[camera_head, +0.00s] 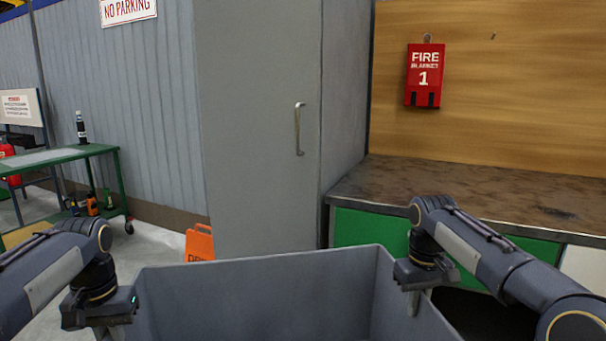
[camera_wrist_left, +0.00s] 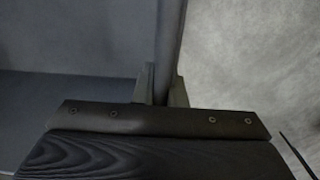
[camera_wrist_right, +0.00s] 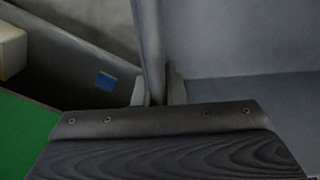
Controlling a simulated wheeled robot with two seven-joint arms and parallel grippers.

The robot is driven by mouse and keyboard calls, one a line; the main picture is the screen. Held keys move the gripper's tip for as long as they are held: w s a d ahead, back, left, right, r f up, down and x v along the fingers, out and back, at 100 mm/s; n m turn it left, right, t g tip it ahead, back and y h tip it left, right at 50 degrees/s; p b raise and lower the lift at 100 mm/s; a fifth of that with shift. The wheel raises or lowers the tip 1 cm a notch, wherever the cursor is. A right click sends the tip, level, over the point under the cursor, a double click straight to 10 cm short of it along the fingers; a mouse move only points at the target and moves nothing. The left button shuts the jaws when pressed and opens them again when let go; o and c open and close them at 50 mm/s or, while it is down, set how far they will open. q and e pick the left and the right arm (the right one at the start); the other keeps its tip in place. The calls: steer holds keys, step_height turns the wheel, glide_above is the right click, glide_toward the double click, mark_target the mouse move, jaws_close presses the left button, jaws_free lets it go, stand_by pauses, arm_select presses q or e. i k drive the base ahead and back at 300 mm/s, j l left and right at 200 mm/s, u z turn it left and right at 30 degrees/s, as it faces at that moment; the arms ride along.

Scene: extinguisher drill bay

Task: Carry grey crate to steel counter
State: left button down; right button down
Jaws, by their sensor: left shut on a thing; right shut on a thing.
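The grey crate (camera_head: 260,288) is at the bottom middle of the head view, and its inside that shows looks empty. My left gripper (camera_head: 108,332) is shut on the crate's left wall; the left wrist view shows that wall (camera_wrist_left: 171,45) between its two fingers. My right gripper (camera_head: 414,300) is shut on the right wall, which also shows between the fingers in the right wrist view (camera_wrist_right: 150,50). The steel counter (camera_head: 480,190) has a dark, worn top and stands at the right, beyond the crate. The crate's bottom is out of the head view.
A tall grey cabinet (camera_head: 255,120) stands just left of the counter. An orange floor sign (camera_head: 199,244) stands at its foot. A green cart (camera_head: 60,156) with a bottle (camera_head: 81,128) is at the far left. A red fire blanket box (camera_head: 424,75) hangs above the counter, whose visible top is clear.

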mark_target(472, 187)
steer(key=z, duration=1.2)
